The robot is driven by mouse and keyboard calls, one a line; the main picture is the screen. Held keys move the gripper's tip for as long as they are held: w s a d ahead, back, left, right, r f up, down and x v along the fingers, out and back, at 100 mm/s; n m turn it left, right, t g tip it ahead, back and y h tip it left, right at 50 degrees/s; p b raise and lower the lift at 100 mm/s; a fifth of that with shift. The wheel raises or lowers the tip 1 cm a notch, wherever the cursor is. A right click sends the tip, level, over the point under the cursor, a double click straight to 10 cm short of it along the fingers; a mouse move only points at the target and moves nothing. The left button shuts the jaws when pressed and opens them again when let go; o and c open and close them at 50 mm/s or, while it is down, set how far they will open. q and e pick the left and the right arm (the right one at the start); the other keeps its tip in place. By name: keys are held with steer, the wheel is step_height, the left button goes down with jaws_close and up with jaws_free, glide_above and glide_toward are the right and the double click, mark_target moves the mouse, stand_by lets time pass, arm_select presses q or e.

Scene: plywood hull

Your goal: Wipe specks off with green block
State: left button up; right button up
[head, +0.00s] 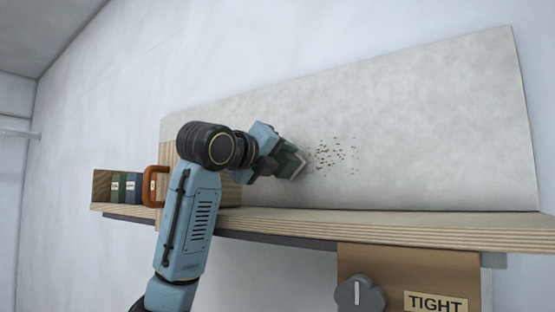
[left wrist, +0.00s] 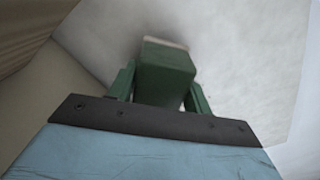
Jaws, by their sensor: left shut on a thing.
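My left gripper (head: 279,160) is shut on a green block (head: 290,163) with a pale pad on its far face. In the left wrist view the block (left wrist: 165,72) sits between the two green fingers (left wrist: 160,92), its pale edge against or very close to the grey panel; I cannot tell whether it touches. A patch of small brown specks (head: 335,154) is on the grey panel (head: 430,130), just right of the block in the head view. My right gripper is not in view.
A plywood shelf (head: 400,228) runs below the panel. At its left end a wooden rack (head: 102,187) holds several coloured blocks, beside an orange handle (head: 149,187). Below the shelf are a grey knob (head: 360,296) and a sign reading TIGHT (head: 435,302). The panel's right part is clear.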

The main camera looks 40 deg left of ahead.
mark_target(308, 160)
arm_select(q)
steer(key=shift+w+a+r, duration=0.1)
steer(key=shift+w+r, duration=0.05)
steer(key=shift+w, duration=0.7)
stand_by(0.6)
steer(key=shift+w+d, duration=0.15)
steer(key=shift+d, duration=1.85)
steer(key=shift+w+d, duration=0.15)
steer(key=shift+d, duration=4.65)
steer(key=shift+w, duration=0.1)
steer(key=shift+a, duration=0.2)
